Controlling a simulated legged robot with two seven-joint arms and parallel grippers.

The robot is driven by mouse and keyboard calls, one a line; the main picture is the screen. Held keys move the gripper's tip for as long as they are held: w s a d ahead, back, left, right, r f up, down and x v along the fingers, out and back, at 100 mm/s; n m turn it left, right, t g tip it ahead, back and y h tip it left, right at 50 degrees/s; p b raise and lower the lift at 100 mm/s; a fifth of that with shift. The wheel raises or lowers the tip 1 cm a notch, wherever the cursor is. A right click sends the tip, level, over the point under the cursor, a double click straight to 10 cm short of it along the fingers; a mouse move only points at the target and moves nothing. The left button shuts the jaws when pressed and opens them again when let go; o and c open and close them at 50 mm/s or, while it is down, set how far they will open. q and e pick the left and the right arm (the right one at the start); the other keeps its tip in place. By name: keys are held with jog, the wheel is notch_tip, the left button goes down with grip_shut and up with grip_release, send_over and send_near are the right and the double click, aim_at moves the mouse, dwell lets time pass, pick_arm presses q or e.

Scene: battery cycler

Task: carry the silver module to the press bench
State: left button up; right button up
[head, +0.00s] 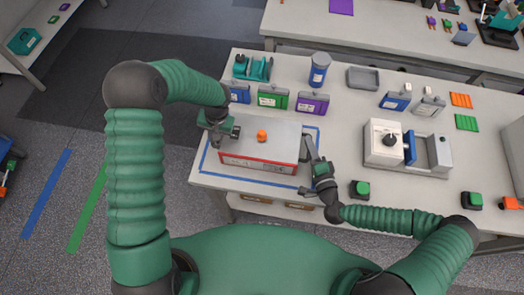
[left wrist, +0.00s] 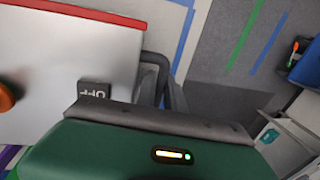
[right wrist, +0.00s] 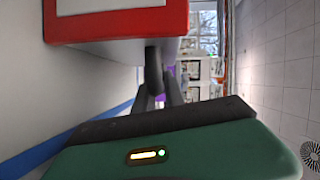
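The silver module (head: 262,137) is a box with a flat silver top, a red-edged front and an orange knob. It sits inside a blue tape outline on the near table. My left gripper (head: 222,132) is at its left side, by a dark handle (left wrist: 155,62). My right gripper (head: 310,152) is at its right side, by another dark handle (right wrist: 153,68). I cannot tell which bench is the press bench.
Blue, green and purple packs (head: 272,97) and a blue-grey canister (head: 319,69) stand behind the module. A white device with a black knob (head: 385,142) and a green button (head: 360,189) are to the right. Open floor (head: 60,130) lies left.

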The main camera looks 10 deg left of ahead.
pick_arm(q)
jog(key=o, duration=0.4)
jog(key=shift+d+r, duration=0.1)
jog(key=shift+d, duration=0.05)
pick_arm(e)
jog(key=o, duration=0.4)
pick_arm(q)
jog(key=shift+a, duration=0.2)
pick_arm(e)
jog(key=shift+a+r, duration=0.1)
jog(key=shift+a, duration=0.05)
pick_arm(q)
jog(key=shift+a, duration=0.1)
pick_arm(e)
jog(key=shift+s, duration=0.25)
jog(key=v, duration=1)
jog(key=shift+s+d, duration=0.3)
jog(key=shift+s, duration=0.05)
jog(key=shift+s+d+r, duration=0.1)
jog(key=shift+s+d, duration=0.1)
jog(key=shift+s, duration=0.25)
pick_arm(q)
jog(key=r, duration=0.4)
jog(key=d+r, duration=0.1)
jog(key=r, duration=0.2)
jog(key=d+r, duration=0.1)
jog(key=r, duration=0.3)
jog(key=shift+d+r, duration=0.2)
jog(key=shift+r, duration=0.1)
